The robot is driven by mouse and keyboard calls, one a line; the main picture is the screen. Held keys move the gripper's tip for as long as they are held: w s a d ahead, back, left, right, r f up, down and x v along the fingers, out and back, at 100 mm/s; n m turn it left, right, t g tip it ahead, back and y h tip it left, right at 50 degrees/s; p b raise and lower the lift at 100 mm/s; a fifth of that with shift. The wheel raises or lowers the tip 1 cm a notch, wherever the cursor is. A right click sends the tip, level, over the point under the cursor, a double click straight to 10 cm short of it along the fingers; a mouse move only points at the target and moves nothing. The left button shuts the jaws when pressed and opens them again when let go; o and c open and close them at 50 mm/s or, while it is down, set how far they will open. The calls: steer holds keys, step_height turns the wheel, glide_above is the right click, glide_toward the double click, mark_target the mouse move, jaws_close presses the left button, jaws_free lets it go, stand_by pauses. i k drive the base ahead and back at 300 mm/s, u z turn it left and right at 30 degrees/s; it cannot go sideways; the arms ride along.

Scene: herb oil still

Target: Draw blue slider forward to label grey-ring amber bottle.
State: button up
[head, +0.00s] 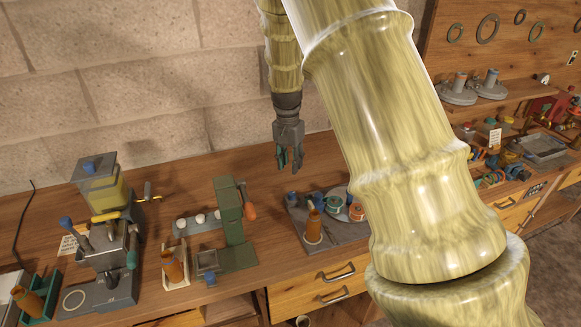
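My gripper (290,165) hangs over the back of the bench, fingers pointing down and apart, with nothing seen between them. Below it and to the right is a dark grey station plate (345,232). An amber bottle (312,228) stands upright near the plate's front left, on a pale round mark. A blue knob (317,198), which may be the blue slider, shows just behind the bottle. A second blue part (292,197) is at the plate's back left. The gripper is well clear of them. Whether this bottle has a grey ring is too small to tell. My arm covers the plate's right side.
Coloured reels (335,206) sit on the plate's round tray. Left are a green press (234,225) with an orange handle, another amber bottle (172,268) on a pale stand, a grinder-like machine (108,250), and a third bottle (28,302) in a green holder.

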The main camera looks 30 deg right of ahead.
mark_target(317, 202)
steer(key=k, duration=1)
